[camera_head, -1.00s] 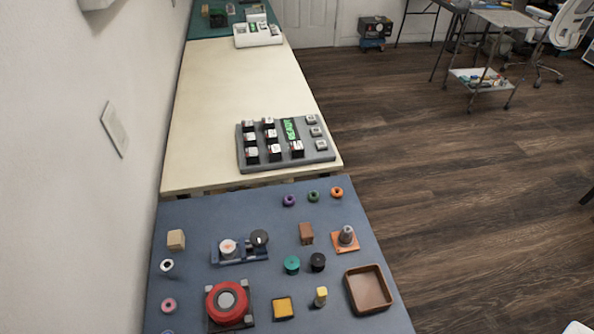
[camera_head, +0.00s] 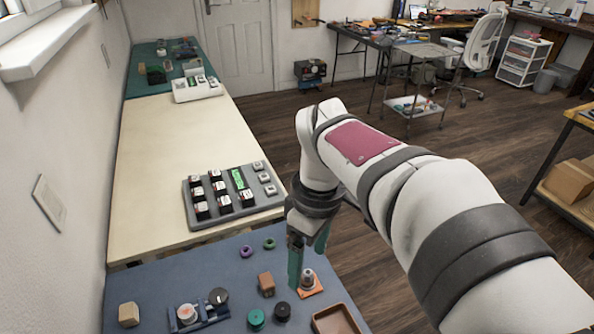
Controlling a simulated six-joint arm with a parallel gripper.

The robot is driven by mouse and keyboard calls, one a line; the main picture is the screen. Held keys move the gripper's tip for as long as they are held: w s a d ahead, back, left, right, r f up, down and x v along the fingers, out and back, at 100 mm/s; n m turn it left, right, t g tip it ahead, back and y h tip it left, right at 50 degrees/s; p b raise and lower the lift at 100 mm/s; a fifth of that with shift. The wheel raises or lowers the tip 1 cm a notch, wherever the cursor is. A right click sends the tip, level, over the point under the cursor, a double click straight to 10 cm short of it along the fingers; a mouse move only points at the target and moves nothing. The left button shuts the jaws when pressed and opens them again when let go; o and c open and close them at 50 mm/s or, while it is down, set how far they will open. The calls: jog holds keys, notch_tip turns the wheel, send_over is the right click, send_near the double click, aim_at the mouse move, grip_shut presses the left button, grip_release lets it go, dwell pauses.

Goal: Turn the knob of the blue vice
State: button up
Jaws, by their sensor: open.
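A brown block (camera_head: 266,284), a black cylinder (camera_head: 282,311) and a teal cylinder (camera_head: 256,318) stand between vice and gripper. A brown tray (camera_head: 346,318) is at the lower right. A tan block (camera_head: 128,314) is left of the vice. A grey key panel (camera_head: 233,200) lies beyond.

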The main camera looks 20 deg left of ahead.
jog(key=a+f+n, duration=0.3)
jog(key=a+n, duration=0.4)
jog(key=a, duration=0.3)
jog(key=n, duration=0.7)
send_near(218, 295)
jog(key=shift+t+h, duration=0.3)
jog(key=f, duration=0.8)
jog(key=shift+s+a+f, duration=0.25)
jog(key=shift+f, duration=0.15)
grip_shut()
